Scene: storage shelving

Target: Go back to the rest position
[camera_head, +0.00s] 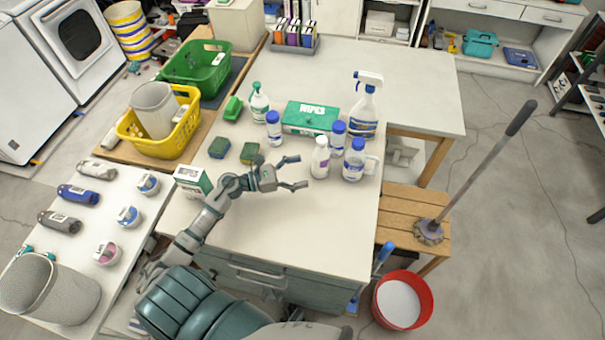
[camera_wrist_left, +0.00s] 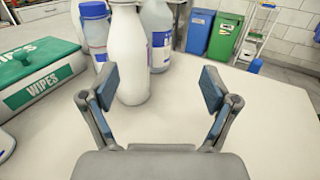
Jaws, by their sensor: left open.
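My left gripper (camera_head: 298,172) is open and empty, low over the white table (camera_head: 270,235). Its two fingers also show spread apart in the left wrist view (camera_wrist_left: 157,88). A white bottle (camera_head: 320,160) stands upright just beyond the fingertips. In the left wrist view the white bottle (camera_wrist_left: 127,55) appears between the fingers but ahead of them; I see no contact. My right gripper is not in view.
Behind the white bottle stand blue-capped bottles (camera_head: 354,160), a spray bottle (camera_head: 365,108) and a green wipes box (camera_head: 309,118). Sponges (camera_head: 219,147) and a small box (camera_head: 192,181) lie near my left arm. The table's front right is clear. A red bucket (camera_head: 425,300) stands on the floor.

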